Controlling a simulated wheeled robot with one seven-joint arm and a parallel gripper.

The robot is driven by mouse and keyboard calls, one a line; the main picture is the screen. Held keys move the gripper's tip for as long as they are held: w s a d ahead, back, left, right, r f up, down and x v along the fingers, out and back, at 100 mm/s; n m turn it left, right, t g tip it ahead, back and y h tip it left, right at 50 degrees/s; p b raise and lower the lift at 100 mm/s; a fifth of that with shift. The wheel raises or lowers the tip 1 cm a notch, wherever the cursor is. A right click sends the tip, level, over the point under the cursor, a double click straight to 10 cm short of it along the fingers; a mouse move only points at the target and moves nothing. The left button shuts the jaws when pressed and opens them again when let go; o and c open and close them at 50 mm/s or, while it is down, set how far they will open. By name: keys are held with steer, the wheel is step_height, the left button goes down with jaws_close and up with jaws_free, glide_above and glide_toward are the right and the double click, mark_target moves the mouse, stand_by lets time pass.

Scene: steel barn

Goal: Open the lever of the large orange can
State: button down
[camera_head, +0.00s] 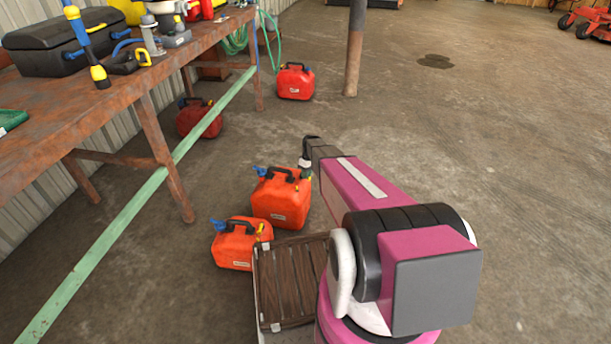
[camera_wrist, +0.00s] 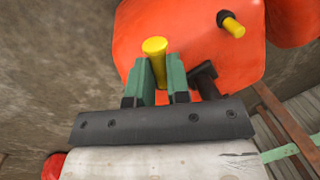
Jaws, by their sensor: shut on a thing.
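The large orange can (camera_head: 283,203) stands upright on the concrete floor, with a black handle and a blue spout on top. My gripper (camera_head: 306,174) is at its upper right corner, and my arm hides part of that side. In the wrist view the can's orange body (camera_wrist: 195,55) fills the upper middle. My green fingers (camera_wrist: 160,80) are shut on a yellow lever (camera_wrist: 155,47), a short rod standing between them. A second yellow peg with a black collar (camera_wrist: 232,25) shows further back. A black part sits just right of the fingers. The lever's base is hidden.
A smaller orange can (camera_head: 238,247) stands close at the front left. A slatted crate (camera_head: 262,290) is in front. The rusty workbench (camera_head: 130,88) with its green rail (camera_head: 130,215) lies left. Red cans stand farther back. Floor to the right is clear.

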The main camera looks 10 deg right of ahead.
steer(key=n, duration=0.2)
steer(key=w+n, duration=0.1)
steer(key=n, duration=0.1)
steer(key=shift+f+n+g+h, duration=0.1)
steer(key=shift+n+g+h, duration=0.2)
steer(key=shift+n+h, duration=0.1)
stand_by(0.5)
steer(key=c, duration=1.1)
jaws_free()
steer(key=shift+d, duration=0.1)
step_height(320, 180, up, 11)
steer(key=w, duration=0.1)
steer(key=shift+w+d+f, duration=0.15)
steer(key=shift+w+d, duration=0.25)
steer(key=shift+d, duration=0.05)
